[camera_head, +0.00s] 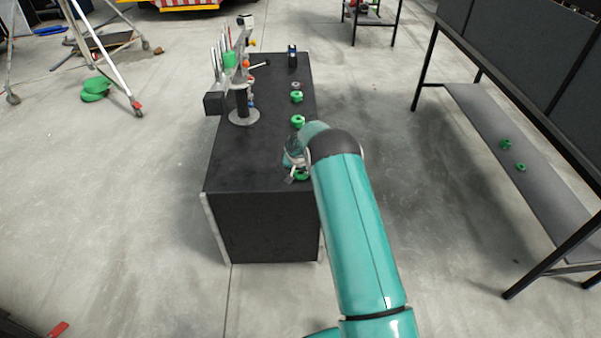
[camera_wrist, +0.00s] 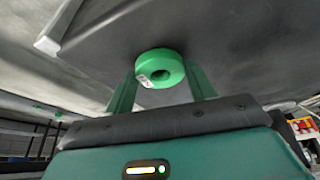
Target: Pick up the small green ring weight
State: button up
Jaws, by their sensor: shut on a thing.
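The small green ring weight (camera_wrist: 152,60) is between the two green fingers of my gripper (camera_wrist: 160,72) in the wrist view, with its hole facing the camera and a pale label on its side. The fingers are shut on it. In the head view my gripper (camera_head: 296,166) is over the near right part of the black bench (camera_head: 262,225), and part of the green ring (camera_head: 301,176) shows beneath it. My arm hides much of it. I cannot tell whether the ring touches the bench top.
More green weights (camera_head: 298,121) stand in a row along the bench's right edge. A tool stand (camera_head: 244,117) is on the left of the bench top. A dark rack (camera_head: 530,160) with green pieces on its shelf is at the right. Open floor lies between.

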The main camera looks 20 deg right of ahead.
jog(key=shift+r, duration=0.45)
notch_tip(320, 180, up, 2)
jog(key=shift+r, duration=0.2)
jog(key=s+a+r, duration=0.2)
jog(key=s+r, duration=0.8)
jog(key=s, duration=0.4)
notch_tip(320, 180, up, 7)
jog(key=shift+d, duration=0.1)
